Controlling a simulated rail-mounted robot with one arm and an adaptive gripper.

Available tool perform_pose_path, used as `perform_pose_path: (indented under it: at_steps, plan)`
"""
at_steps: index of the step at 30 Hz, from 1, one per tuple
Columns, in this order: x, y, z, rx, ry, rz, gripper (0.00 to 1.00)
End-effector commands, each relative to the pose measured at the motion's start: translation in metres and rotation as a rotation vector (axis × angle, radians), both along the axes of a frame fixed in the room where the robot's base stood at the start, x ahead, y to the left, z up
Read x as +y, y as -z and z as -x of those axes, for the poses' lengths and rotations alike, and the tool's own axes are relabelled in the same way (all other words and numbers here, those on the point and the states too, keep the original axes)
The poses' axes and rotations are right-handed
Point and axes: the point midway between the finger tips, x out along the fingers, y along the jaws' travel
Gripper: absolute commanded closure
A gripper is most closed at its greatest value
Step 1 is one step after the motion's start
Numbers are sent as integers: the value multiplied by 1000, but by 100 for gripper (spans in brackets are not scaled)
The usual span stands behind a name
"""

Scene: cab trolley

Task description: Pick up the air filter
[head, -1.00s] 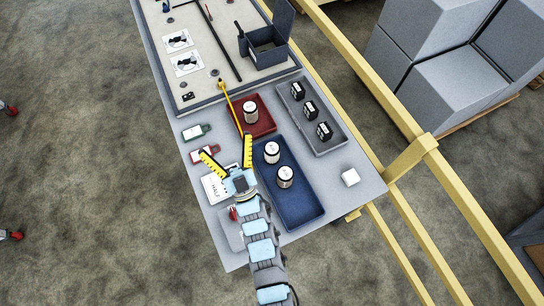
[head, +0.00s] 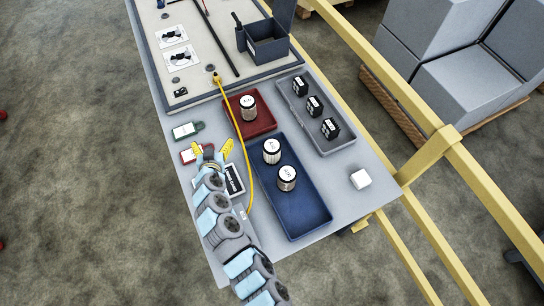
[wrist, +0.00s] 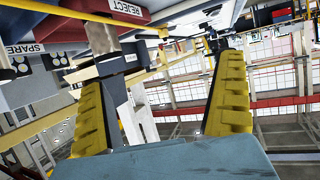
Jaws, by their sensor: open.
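Several cylindrical canisters with pale sides and white tops look like filters. Two stand upright in the blue tray (head: 300,215), a rear one (head: 271,151) and a front one (head: 287,178). A third canister (head: 248,108) stands in the red tray (head: 262,125). I cannot read their labels, so I cannot tell which is the air filter. My gripper (head: 212,148) is open and empty, left of the blue tray and apart from the canisters. In the wrist view its yellow fingers (wrist: 160,75) are spread wide with no canister between them.
A grey tray (head: 325,145) holds several black blocks. A yellow cable (head: 240,140) runs along the table beside the trays. A white cube (head: 360,179) sits at right. Yellow rails (head: 440,150) border the trolley. The wrist view shows a REJECT sign (wrist: 126,9).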

Motion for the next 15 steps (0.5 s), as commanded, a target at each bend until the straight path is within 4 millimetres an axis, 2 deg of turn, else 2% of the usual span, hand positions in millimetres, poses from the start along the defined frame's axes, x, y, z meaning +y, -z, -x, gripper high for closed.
perform_pose_path:
  at_steps: [1, 7, 15]
  plan:
    - [0, 12, -3, 19, 41, 12, 0]
    - [-22, 30, -5, 83, 263, 55, 0]
    - [-51, 31, 12, 102, 605, 63, 0]
